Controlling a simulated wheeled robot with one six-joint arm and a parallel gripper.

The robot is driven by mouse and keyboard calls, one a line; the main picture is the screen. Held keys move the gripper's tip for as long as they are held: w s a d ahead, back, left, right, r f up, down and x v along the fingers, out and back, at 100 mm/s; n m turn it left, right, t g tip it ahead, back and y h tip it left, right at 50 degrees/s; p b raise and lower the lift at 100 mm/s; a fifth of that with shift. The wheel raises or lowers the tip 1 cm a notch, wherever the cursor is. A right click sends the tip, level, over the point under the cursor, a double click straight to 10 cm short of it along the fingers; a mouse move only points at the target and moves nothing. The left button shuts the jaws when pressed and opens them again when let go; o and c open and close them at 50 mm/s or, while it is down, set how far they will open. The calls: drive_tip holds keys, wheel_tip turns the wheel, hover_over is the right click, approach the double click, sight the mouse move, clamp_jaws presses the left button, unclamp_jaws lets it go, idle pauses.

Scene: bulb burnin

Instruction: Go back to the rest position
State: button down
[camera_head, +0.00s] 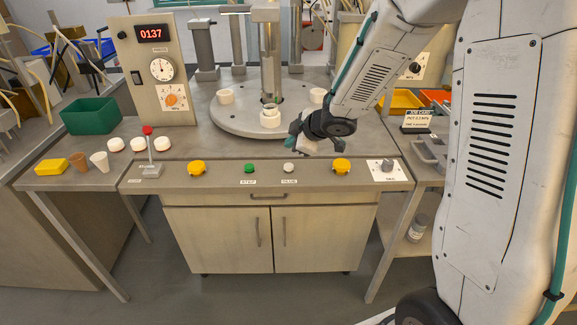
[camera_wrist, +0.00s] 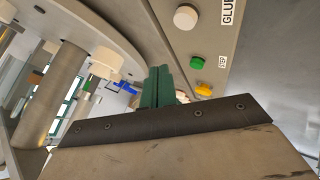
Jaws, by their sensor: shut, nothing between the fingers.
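My gripper (camera_head: 294,133) is above the bench, just in front of the round turntable and right of its middle in the head view. In the wrist view the green fingers (camera_wrist: 158,88) of my gripper are shut together with nothing between them. The grey turntable (camera_head: 235,122) carries white ring-shaped parts, one at the front (camera_head: 270,117) by the central column, one at the left (camera_head: 225,96) and one at the right (camera_head: 317,95). The green button (camera_head: 249,168) and the white button (camera_head: 289,168) are on the bench's front strip, apart from my gripper.
Yellow knobs stand at the left (camera_head: 197,168) and right (camera_head: 341,166) of the front strip. A red-topped lever (camera_head: 148,131) stands at the left. A control box (camera_head: 155,70) reads 0137. A green bin (camera_head: 90,116) is at the back left.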

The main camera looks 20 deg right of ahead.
idle(0.4)
drive_tip(key=d+h, duration=0.1)
drive_tip(key=s+d+f+m+h, duration=0.1)
drive_tip(key=d, duration=0.1)
drive_tip(key=d+f+m+h, duration=0.1)
drive_tip(key=shift+s+d+f+g, duration=0.1)
drive_tip(key=shift+s+d+g, duration=0.2)
drive_tip(key=shift+s+g, duration=0.1)
drive_tip(key=s+d+m+h, duration=0.1)
drive_tip(key=s+d+m, duration=0.1)
drive_tip(key=d, duration=0.1)
drive_tip(key=shift+r+g+h, duration=0.35)
drive_tip(key=shift+g+h, duration=0.05)
drive_tip(key=s+d+r+m+g+h, duration=0.1)
drive_tip(key=s+r+m+g, duration=0.3)
drive_tip(key=s, duration=0.6)
drive_tip(key=s+d+r+m+g+h, duration=0.15)
drive_tip(key=s+r+m, duration=0.3)
drive_tip(key=s, duration=0.55)
drive_tip(key=s+a+r+y, duration=0.1)
drive_tip(key=s+a+r, duration=0.2)
drive_tip(key=s, duration=0.3)
drive_tip(key=s+a+r+m+y, duration=0.1)
drive_tip(key=s+a+r+y, duration=0.1)
drive_tip(key=s+a+r, duration=0.2)
drive_tip(key=shift+s+a+r, duration=0.3)
drive_tip(key=shift+s+a, duration=0.05)
drive_tip(key=shift+s, duration=1.3)
drive_tip(key=shift+y, duration=0.25)
